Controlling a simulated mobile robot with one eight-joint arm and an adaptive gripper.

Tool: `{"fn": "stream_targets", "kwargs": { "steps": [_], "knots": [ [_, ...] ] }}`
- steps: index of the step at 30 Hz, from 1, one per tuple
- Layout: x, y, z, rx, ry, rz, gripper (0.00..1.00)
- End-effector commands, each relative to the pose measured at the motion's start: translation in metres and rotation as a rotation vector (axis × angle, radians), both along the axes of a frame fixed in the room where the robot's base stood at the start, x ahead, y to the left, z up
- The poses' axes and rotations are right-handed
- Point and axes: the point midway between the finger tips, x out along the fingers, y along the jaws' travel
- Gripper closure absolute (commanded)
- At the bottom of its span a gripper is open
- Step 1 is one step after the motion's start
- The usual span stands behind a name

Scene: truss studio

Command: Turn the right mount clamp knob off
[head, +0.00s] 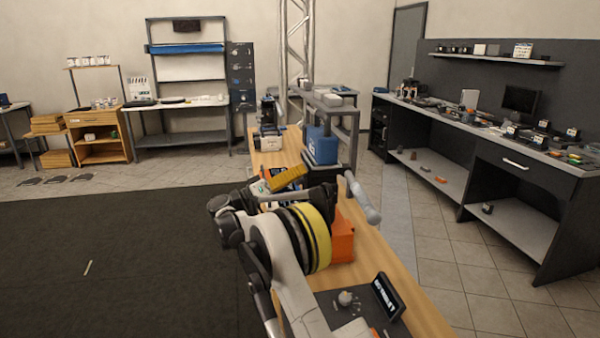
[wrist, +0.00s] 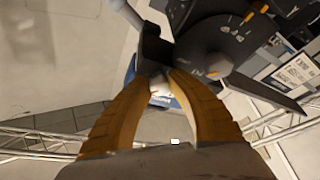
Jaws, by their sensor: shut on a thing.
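My gripper (wrist: 160,80) has two yellow-orange fingers, and their tips are closed around a small pale piece (wrist: 160,91). This piece sits against a dark clamp-like fitting (wrist: 153,50); I take it for the clamp knob, but the fingers hide most of it. A grey round part (wrist: 213,65) lies right of the tips, on a dark plate with orange marks. A pale rod-like handle (wrist: 128,15) shows at upper left. In the head view my gripper (head: 302,170) is over the wooden bench, left of a grey lever (head: 361,198); the knob cannot be made out there.
The wooden bench (head: 417,285) carries a blue case (head: 321,146), an orange block (head: 343,240) and a small black sign (head: 388,296). A metal truss (head: 297,45) stands behind. The dark floor mat (head: 110,260) at left is mostly clear. A long dark workbench (head: 500,150) stands right.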

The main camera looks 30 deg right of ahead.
Motion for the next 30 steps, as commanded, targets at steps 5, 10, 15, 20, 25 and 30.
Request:
{"fn": "stream_targets", "kwargs": {
  "steps": [5,10,15,20,25,30],
  "knots": [
    [0.0001,-0.0002,0.0013,0.006,0.024,0.001,1.00],
    [-0.0001,-0.0001,0.0021,0.028,0.095,0.000,1.00],
    [0.0004,-0.0001,0.0031,0.062,0.215,0.001,1.00],
    [0.0006,0.0001,0.0033,0.103,0.358,0.002,1.00],
    [0.0009,0.0000,0.0034,0.148,0.514,0.002,1.00],
    [0.0007,-0.0002,0.0031,0.194,0.668,0.000,1.00]
  ]
}}
